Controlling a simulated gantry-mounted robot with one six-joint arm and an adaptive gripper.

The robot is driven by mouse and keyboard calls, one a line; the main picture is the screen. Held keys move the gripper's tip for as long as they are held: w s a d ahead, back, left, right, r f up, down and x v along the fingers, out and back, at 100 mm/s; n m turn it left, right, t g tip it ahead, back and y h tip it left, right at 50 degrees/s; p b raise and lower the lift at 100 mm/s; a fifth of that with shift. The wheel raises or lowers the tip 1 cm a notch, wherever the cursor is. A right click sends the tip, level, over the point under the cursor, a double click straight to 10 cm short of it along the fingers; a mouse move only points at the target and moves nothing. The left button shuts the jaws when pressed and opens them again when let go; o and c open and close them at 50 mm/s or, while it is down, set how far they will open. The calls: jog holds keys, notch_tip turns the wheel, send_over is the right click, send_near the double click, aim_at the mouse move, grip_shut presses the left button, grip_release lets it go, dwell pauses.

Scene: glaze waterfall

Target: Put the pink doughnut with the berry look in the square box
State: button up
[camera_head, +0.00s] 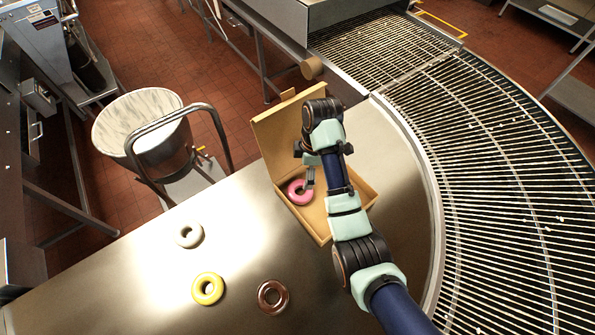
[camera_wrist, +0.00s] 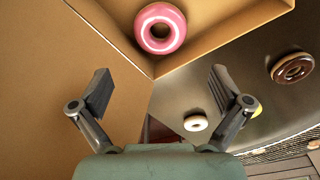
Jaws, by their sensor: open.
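The pink doughnut (camera_head: 300,192) lies inside the open square cardboard box (camera_head: 318,232), near the box's left side. It also shows at the top of the wrist view (camera_wrist: 160,28), lying flat on the box floor. My gripper (camera_head: 308,172) is over the box, close to the doughnut in the head view. In the wrist view my gripper (camera_wrist: 158,92) has its fingers wide apart with nothing between them. The doughnut is apart from both fingers there. The box lid (camera_head: 286,130) stands open at the back. My arm hides part of the box.
On the steel table (camera_head: 130,285) lie a white doughnut (camera_head: 189,234), a yellow doughnut (camera_head: 207,288) and a brown doughnut (camera_head: 273,296), left and front of the box. A wire conveyor (camera_head: 500,200) curves along the right. A metal bin (camera_head: 150,135) stands beyond the table's left edge.

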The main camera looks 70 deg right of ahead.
jog(key=shift+f, duration=0.1)
jog(key=w+a+r+m+t+h, duration=0.1)
jog(key=w+a+r+t, duration=0.1)
jog(key=w+a, duration=0.6)
jog(key=w+a+r+m+t+h, duration=0.1)
jog(key=w+a+r+t+h, duration=0.3)
jog(key=a, duration=0.8)
jog(key=s+a+r+m+t+y, duration=0.1)
jog(key=a+r, duration=0.4)
jog(key=a, duration=0.5)
jog(key=s+a+r+m+t+y, duration=0.2)
jog(key=a+r, duration=0.4)
jog(key=a, duration=0.4)
jog(key=t+y, duration=0.1)
jog(key=t, duration=0.1)
jog(key=shift+s+a+m+t, duration=0.25)
jog(key=shift+a+m+t, duration=0.05)
jog(key=shift+a, duration=0.05)
